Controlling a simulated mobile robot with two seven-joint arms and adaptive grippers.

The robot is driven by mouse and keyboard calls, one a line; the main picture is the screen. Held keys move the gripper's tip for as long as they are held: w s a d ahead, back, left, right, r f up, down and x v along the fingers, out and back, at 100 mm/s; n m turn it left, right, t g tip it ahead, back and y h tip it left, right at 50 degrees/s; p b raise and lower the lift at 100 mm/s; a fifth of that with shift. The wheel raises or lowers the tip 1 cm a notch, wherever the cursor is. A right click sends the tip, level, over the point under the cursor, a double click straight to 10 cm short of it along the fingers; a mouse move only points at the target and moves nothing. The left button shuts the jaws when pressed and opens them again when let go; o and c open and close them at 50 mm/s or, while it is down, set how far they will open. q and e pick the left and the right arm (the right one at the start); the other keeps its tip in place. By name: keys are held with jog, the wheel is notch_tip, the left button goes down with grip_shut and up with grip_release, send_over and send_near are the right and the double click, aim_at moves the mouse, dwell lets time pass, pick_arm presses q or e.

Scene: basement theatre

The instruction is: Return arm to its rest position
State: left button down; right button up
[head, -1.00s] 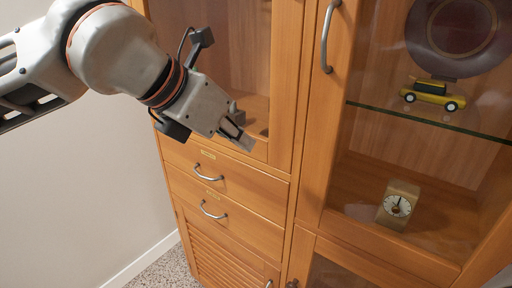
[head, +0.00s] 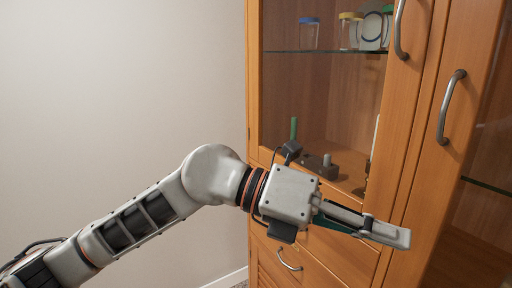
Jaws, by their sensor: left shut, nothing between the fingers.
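My left arm comes in from the lower left and reaches across the front of a wooden cabinet (head: 256,90). My left gripper (head: 400,237) is shut and empty, pointing right. It appears in front of the cabinet's lower front, below the glass door. It hides part of the drawer front behind it. A drawer handle (head: 289,262) shows below the wrist. My right gripper is not in view.
The glass doors have upright metal handles, one at the top (head: 400,32) and one further right (head: 450,106). Jars, including a blue-lidded one (head: 309,34), stand on the glass shelf behind the door. A plain wall (head: 110,110) fills the left, with free room before it.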

pick_arm(q)
jog(key=w+a+n+t+h, duration=0.8)
jog(key=w+n+h, duration=0.1)
jog(key=n, duration=0.5)
jog(key=w+a+f+n+t+y+p, duration=0.1)
jog(key=w+a+f+n+t+y, duration=0.3)
jog(key=a+f+n+t+y, duration=0.45)
jog(key=w+a+f+n+t+y, duration=0.35)
jog(key=f+n+t, duration=0.25)
jog(key=f+n, duration=0.5)
jog(key=s+a+f+n+g+y, duration=0.1)
jog(key=s+a+f+n+y, duration=0.15)
jog(key=f, duration=0.45)
jog(key=s+a+f+n+g+y, duration=0.1)
jog(key=a+f+n+y, duration=0.1)
jog(key=a+f, duration=0.3)
jog(key=s+a+f+n+y, duration=0.2)
jog(key=a+f, duration=0.1)
jog(key=f, duration=0.5)
jog(key=s+a+f+n+g+y, duration=0.1)
jog(key=s+a+f+g, duration=0.1)
jog(key=s+f, duration=0.5)
jog(key=s+a+f+n+g+y+p, duration=0.1)
jog(key=s+a+f+n+g+y, duration=0.1)
jog(key=s+a+f, duration=0.3)
jog(key=s+f+g, duration=0.1)
jog(key=s+f, duration=0.2)
jog(key=shift+f, duration=0.3)
